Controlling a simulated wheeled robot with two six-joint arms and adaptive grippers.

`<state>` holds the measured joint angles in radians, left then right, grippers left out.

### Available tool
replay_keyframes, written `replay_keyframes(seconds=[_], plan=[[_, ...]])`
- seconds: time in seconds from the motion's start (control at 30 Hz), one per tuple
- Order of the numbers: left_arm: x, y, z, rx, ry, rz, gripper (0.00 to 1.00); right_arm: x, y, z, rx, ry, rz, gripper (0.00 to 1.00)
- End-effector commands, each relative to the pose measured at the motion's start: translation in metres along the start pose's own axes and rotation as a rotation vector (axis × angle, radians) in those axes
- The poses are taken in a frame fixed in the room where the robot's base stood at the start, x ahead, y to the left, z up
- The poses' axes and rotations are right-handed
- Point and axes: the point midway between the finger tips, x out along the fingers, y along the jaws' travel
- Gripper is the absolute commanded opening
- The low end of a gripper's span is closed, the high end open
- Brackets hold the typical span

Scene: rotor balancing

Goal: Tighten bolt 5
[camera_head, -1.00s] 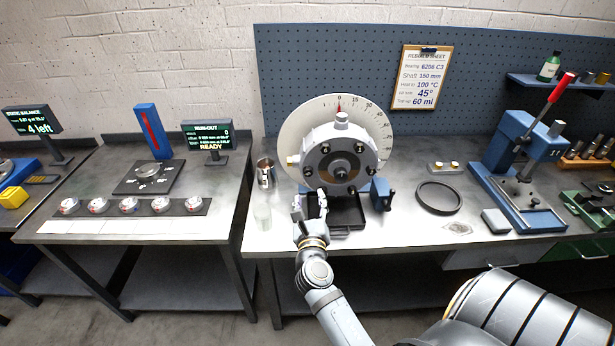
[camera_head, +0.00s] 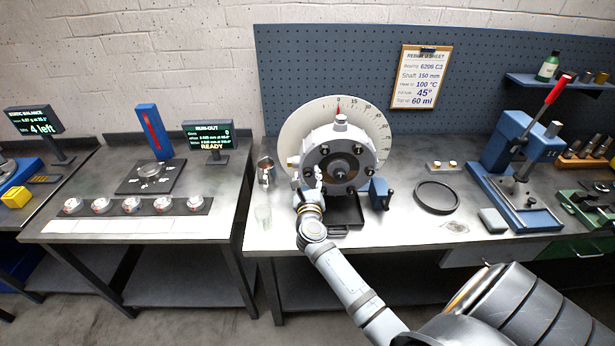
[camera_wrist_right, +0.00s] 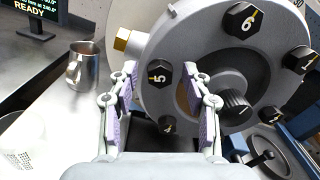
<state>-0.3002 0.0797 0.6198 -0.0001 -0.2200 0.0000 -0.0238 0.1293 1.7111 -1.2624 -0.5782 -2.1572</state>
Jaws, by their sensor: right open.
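The grey round housing (camera_head: 341,150) stands in front of a white dial plate (camera_head: 291,125) on the bench. In the right wrist view its face (camera_wrist_right: 195,55) carries several black numbered bolts. Bolt 5 (camera_wrist_right: 159,75) has a yellow mark and lies between and beyond my right gripper's fingertips. My right gripper (camera_head: 309,183) is at the lower left of the housing; in the wrist view the gripper (camera_wrist_right: 160,82) is open, with purple pads apart and nothing between them touching. Bolt 6 (camera_wrist_right: 242,21) is above right, and bolt 4 (camera_wrist_right: 167,125) is below. My left gripper is not in view.
A metal jug (camera_head: 266,171) and a clear glass (camera_head: 263,216) stand left of the housing. A black tray (camera_head: 346,211) lies below it, with a blue block with a black handle (camera_head: 380,193) at its right. A black ring (camera_head: 438,197) lies further right.

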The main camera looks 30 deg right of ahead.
Motion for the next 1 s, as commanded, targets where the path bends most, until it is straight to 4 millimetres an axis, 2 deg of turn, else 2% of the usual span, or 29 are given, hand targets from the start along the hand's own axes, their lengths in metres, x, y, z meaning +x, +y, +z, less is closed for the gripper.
replay_keyframes(seconds=[0.1, 0.47, 0.77, 1.0], plan=[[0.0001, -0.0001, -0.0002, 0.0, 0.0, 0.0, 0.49, -0.0003, 0.0001, -0.0001, 0.0, 0.0, 0.0, 0.48], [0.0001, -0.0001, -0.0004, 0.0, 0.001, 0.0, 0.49, -0.0006, 0.0002, -0.0001, 0.0, 0.0, 0.0, 0.0], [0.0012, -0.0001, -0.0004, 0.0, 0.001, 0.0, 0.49, -0.0007, 0.0002, -0.0005, 0.029, 0.0, 0.0, 0.0], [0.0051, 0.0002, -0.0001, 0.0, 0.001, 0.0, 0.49, -0.0007, -0.0001, -0.0014, 0.159, 0.0, 0.001, 0.0]])
